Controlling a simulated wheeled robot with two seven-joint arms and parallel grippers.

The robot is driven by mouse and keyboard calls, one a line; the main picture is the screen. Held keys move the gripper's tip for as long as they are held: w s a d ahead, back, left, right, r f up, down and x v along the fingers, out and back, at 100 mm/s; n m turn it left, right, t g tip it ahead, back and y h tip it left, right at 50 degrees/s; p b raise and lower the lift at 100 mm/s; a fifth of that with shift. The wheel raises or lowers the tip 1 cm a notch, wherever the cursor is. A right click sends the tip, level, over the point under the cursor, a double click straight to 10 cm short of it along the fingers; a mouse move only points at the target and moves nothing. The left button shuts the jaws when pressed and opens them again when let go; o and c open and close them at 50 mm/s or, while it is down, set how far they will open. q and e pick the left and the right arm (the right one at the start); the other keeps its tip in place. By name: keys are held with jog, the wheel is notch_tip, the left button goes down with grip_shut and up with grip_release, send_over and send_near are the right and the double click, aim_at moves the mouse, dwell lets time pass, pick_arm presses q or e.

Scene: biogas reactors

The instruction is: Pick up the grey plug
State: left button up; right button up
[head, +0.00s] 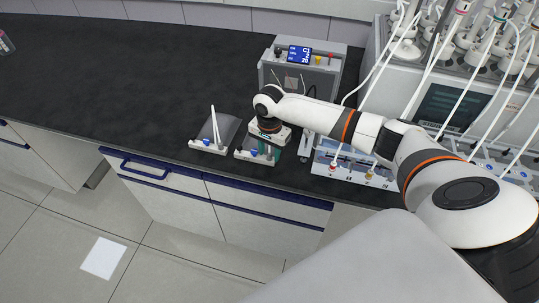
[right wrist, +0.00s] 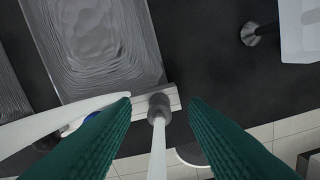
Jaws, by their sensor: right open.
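In the right wrist view, the grey plug (right wrist: 158,104) is a short grey cylinder with a white stem pointing toward the camera. It sits at a white bar-like base (right wrist: 173,92). My right gripper (right wrist: 161,101) is open, with its two green fingers on either side of the plug and visible gaps on both sides. In the head view, my right gripper (head: 268,136) hangs over a small white stand (head: 244,155) near the counter's front edge. The plug cannot be made out clearly there. My left gripper is not in view.
A similar stand (head: 206,147) with an upright white stick is just left. A grey device with a blue display (head: 299,55) stands behind. A tube rack (head: 340,172) and a large reactor unit (head: 452,108) are to the right.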

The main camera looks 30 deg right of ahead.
aim_at(269, 153)
grip_shut()
notch_tip(269, 153, up, 10)
jog(key=b, duration=0.1)
dwell(0.5)
jog(key=shift+r, duration=0.2)
jog(key=shift+r+p, duration=1.35)
jog(key=shift+p, duration=1.25)
